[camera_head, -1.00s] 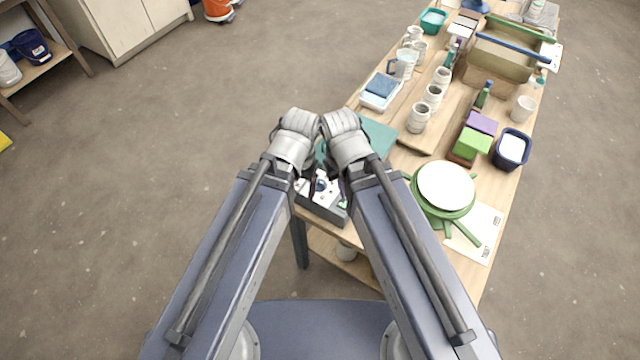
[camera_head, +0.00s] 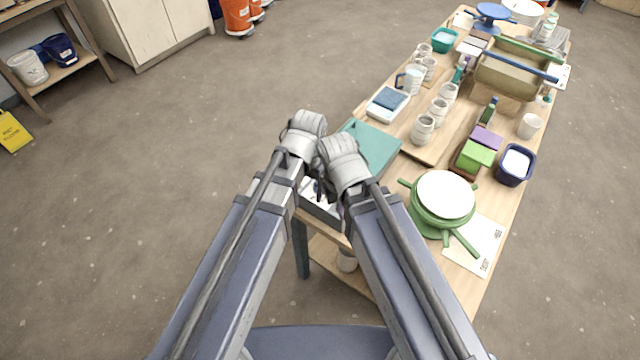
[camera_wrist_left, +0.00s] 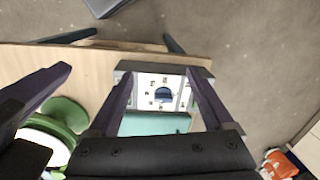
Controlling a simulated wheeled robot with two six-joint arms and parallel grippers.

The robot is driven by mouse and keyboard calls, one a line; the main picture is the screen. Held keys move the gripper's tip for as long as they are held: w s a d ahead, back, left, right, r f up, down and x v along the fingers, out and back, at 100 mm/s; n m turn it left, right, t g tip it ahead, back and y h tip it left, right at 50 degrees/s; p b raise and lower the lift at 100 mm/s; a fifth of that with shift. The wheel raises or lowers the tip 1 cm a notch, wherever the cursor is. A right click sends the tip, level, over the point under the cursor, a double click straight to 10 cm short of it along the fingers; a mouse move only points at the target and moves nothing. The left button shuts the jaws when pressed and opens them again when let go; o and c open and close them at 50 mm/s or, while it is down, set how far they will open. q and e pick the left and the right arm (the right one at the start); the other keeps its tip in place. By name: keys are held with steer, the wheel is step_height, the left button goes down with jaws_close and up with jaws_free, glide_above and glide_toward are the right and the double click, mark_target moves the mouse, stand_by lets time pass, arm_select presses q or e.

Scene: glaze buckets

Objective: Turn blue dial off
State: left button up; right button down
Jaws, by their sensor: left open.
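The blue dial (camera_wrist_left: 163,94) is on a white panel (camera_wrist_left: 148,80) with several small dark marks, between the fingers of my left gripper (camera_wrist_left: 163,75) in the left wrist view. The fingers are apart with nothing held between them; contact with the dial cannot be told. In the head view the panel belongs to a dark grey box (camera_head: 322,213) at the table's near left corner, mostly covered by my arms. My left gripper (camera_head: 318,188) reaches down over it. My right gripper is largely hidden behind its wrist; a purple finger shows at left in the left wrist view.
A teal board (camera_head: 378,150) lies just behind the box. Green round ware with a white top (camera_head: 445,195) stands to the right. Several pale cups (camera_head: 422,130), a dark blue tub (camera_head: 515,166) and a wooden carrier (camera_head: 510,75) crowd the table (camera_head: 400,170).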

arm_select(q)
steer(key=w+d+f, duration=0.1)
steer(key=w, duration=0.2)
steer(key=w+d+m+b, duration=0.1)
steer(key=w, duration=0.2)
steer(key=w+d+f+m+b, duration=0.1)
steer(key=w+d, duration=0.1)
steer(key=w, duration=0.2)
steer(key=shift+f+h, duration=0.35)
steer(key=shift+h, duration=0.05)
steer(key=shift+f, duration=0.1)
step_height(320, 180, down, 8)
steer(key=b, duration=0.8)
steer(key=shift+r, duration=0.2)
jaws_close()
